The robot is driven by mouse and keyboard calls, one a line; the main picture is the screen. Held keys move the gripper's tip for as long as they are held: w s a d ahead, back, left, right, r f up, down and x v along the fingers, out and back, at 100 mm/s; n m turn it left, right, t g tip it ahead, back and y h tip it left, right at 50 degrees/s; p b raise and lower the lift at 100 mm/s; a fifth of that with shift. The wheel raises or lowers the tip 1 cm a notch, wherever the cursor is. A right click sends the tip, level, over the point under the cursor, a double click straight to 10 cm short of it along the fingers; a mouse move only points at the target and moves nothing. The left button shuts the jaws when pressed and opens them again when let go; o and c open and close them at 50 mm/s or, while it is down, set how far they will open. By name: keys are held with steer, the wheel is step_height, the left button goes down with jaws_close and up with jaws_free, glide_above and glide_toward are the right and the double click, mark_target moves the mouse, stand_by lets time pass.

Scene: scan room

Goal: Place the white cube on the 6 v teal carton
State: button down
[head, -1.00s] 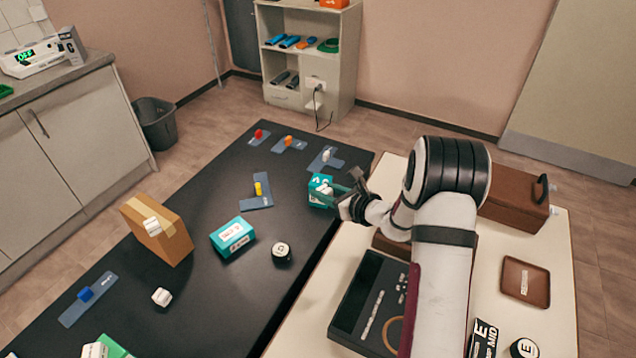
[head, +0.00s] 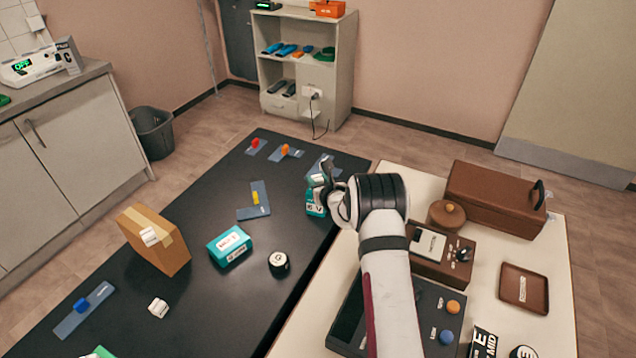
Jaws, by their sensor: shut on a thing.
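The 6 V teal carton (head: 316,207) stands upright near the right edge of the black table, its lower front showing. My gripper (head: 321,178) is at the carton's top, with its dark fingers closed. It is shut on a small pale thing, which looks like the white cube (head: 317,179). The fingers and wrist partly hide it. I cannot tell whether it touches the carton's top. Another small white block (head: 158,307) with dark marks lies on the table at the lower left.
Blue mats with coloured pegs, such as a yellow one (head: 255,198), lie around. The cream table (head: 420,177) at right holds brown boxes and a tray (head: 524,287).

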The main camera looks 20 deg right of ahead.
steer(key=shift+f, duration=0.5)
steer(key=c, duration=0.5)
jaws_free()
steer(key=shift+f, duration=0.1)
steer(key=shift+c, duration=0.2)
